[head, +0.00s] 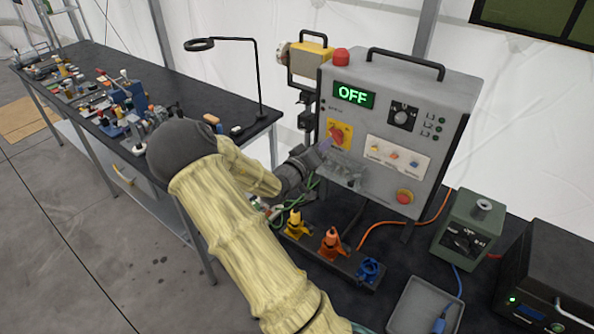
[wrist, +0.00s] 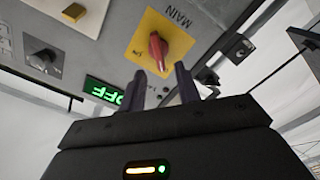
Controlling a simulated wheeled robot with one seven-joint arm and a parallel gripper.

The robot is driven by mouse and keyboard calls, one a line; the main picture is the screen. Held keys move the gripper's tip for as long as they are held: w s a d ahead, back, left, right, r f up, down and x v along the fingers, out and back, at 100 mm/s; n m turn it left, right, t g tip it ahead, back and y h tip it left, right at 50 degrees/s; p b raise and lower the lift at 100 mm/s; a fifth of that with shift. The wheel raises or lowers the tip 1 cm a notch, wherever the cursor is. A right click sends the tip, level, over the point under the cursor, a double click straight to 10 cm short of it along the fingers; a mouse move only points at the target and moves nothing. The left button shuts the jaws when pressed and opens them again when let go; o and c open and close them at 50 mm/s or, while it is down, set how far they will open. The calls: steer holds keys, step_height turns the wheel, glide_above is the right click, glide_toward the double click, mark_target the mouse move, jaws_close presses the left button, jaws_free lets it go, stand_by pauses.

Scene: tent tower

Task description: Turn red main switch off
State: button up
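The red main switch (head: 336,134) is a rotary knob on a yellow plate (head: 346,127) on the grey control panel (head: 385,190). In the wrist view the red knob (wrist: 158,50) sits on the yellow plate (wrist: 178,38) marked MAIN. A display (head: 354,95) above the switch reads OFF in green; it shows upside down in the wrist view (wrist: 103,90). My gripper (head: 322,149) is in front of the panel, just below and left of the switch. In the wrist view its two fingers (wrist: 160,69) are apart, with the knob just beyond their tips. I see no clear contact.
The panel also has a black dial (head: 403,116), small coloured switches (head: 396,156) and a red button (head: 404,196). Below stand coloured plugs (head: 333,243), a grey tray (head: 425,308) and a green box (head: 468,230). A cluttered black bench (head: 205,85) stands left.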

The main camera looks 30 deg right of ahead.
steer(key=b+v, duration=0.2)
steer(key=v, duration=1.1)
steer(key=shift+w, duration=0.1)
steer(key=a+f+n+y, duration=0.1)
steer(key=a+f+y, duration=0.8)
steer(key=y, duration=0.3)
steer(key=s+a+r+n+g+y, duration=0.1)
steer(key=s+a+g+y, duration=0.1)
steer(key=s, duration=0.5)
steer(key=s+a+r+n+g+y, duration=0.2)
steer(key=s+a, duration=0.3)
steer(key=s, duration=0.2)
steer(key=shift+a+r+y, duration=0.2)
steer(key=shift+a+y, duration=0.05)
steer(key=shift+y, duration=0.05)
steer(key=shift+w, duration=0.15)
